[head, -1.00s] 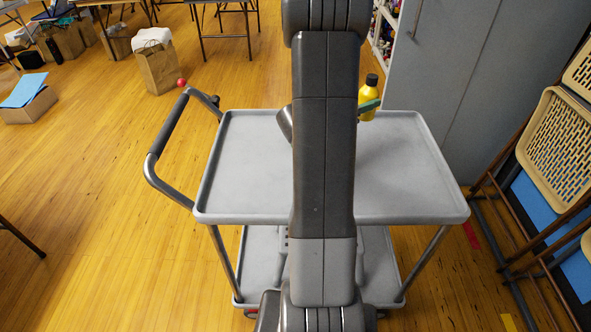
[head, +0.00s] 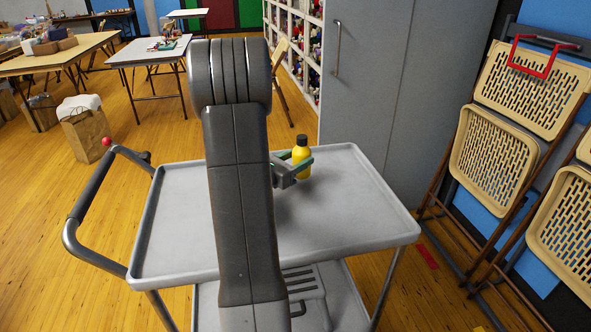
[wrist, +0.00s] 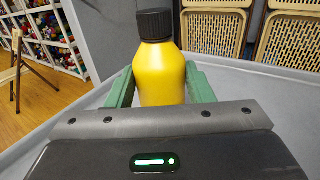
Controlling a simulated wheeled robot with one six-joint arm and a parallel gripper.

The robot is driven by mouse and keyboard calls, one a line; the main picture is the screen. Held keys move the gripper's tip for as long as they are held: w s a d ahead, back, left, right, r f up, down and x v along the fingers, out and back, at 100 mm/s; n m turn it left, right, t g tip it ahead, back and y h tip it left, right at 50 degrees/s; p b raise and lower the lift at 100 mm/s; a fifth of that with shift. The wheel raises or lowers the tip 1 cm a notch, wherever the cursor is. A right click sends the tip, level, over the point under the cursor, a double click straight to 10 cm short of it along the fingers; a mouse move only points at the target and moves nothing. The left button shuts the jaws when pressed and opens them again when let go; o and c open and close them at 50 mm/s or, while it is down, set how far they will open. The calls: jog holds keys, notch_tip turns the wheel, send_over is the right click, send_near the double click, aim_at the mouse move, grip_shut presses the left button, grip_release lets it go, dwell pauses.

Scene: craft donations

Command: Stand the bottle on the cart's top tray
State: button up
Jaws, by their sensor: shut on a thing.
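The yellow bottle (head: 301,160) with a black cap is upright over the far part of the cart's grey top tray (head: 350,215). My gripper (head: 298,166) is shut on it, with a green finger on each side. In the wrist view the bottle (wrist: 161,70) stands between the green fingers (wrist: 160,90), cap up. Its base is hidden there behind my gripper's body. I cannot tell whether the base touches the tray or hangs a little above it. My arm hides part of the tray's middle.
The tray is otherwise bare where it shows, with a raised rim. The cart's handle (head: 85,200) is at the left. A grey cabinet (head: 400,90) stands behind the cart, and folding chairs (head: 500,150) lean at the right. A paper bag (head: 88,138) is on the floor.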

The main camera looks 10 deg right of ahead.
jog(key=shift+f, duration=1.2)
jog(key=shift+f+b, duration=0.2)
jog(key=shift+b, duration=0.1)
jog(key=o, duration=1.2)
jog(key=shift+r, duration=0.2)
jog(key=shift+s+a, duration=0.1)
jog(key=shift+a, duration=0.1)
jog(key=shift+v, duration=3.55)
